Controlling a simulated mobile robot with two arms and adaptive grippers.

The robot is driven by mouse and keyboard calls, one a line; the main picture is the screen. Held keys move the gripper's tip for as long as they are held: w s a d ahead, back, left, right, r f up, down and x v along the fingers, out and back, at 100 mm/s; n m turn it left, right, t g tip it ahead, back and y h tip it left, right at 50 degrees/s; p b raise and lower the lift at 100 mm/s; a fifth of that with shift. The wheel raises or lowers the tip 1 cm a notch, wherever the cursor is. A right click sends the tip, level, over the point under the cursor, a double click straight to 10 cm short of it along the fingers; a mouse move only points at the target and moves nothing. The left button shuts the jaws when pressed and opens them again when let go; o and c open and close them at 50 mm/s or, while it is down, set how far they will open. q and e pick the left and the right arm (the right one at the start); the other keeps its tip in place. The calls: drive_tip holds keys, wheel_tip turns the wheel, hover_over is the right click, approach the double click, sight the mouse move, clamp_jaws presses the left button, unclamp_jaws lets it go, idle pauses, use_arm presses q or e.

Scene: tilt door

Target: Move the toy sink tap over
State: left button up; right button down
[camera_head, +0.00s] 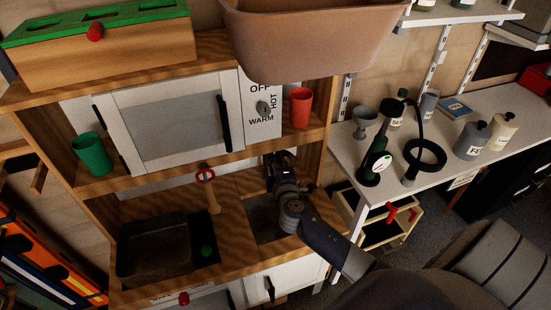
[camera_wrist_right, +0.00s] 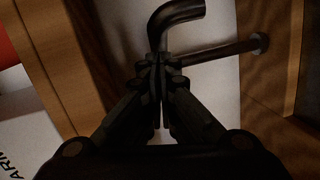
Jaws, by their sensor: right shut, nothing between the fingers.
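The black sink basin (camera_head: 155,250) is set in the wooden counter of the toy kitchen. A wooden post with a red ring (camera_head: 208,190) stands at its back right. My right gripper (camera_head: 279,160) is shut and empty over the right part of the counter, close to the back, to the right of the post. In the right wrist view, a dark bent pipe (camera_wrist_right: 178,14), possibly the tap, shows just beyond the right fingertips (camera_wrist_right: 160,66). A dark rod (camera_wrist_right: 220,50) ends in a round knob beside it. I cannot tell whether the fingers touch the pipe. My left gripper is not in view.
A shelf with a green cup (camera_head: 93,155), a red cup (camera_head: 300,106) and a grey-windowed door (camera_head: 170,118) is above the counter. A large tan bin (camera_head: 310,40) hangs over the top. A white table (camera_head: 475,105) with bottles stands at right.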

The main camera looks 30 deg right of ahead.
sight(287, 153)
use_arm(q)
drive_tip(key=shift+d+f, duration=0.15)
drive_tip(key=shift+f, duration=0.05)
use_arm(e)
drive_tip(key=shift+d+n+y, duration=0.45)
drive_tip(key=shift+n+y, duration=0.15)
drive_tip(key=shift+y, duration=0.1)
drive_tip(key=shift+s+d+n+t+y+b, duration=0.1)
drive_tip(key=shift+d+n+t+y+b, duration=0.3)
drive_tip(key=shift+n+y, duration=0.3)
drive_tip(key=d, duration=0.1)
drive_tip(key=d+y, duration=0.1)
drive_tip(key=shift+w+d+n, duration=0.2)
drive_tip(key=shift+d+n, duration=0.1)
drive_tip(key=shift+d, duration=0.05)
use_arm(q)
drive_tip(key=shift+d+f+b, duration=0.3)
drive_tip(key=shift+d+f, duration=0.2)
use_arm(e)
drive_tip(key=shift+w+d, duration=0.35)
drive_tip(key=shift+d, duration=0.25)
drive_tip(key=shift+w+d, duration=0.3)
drive_tip(key=shift+d, duration=0.3)
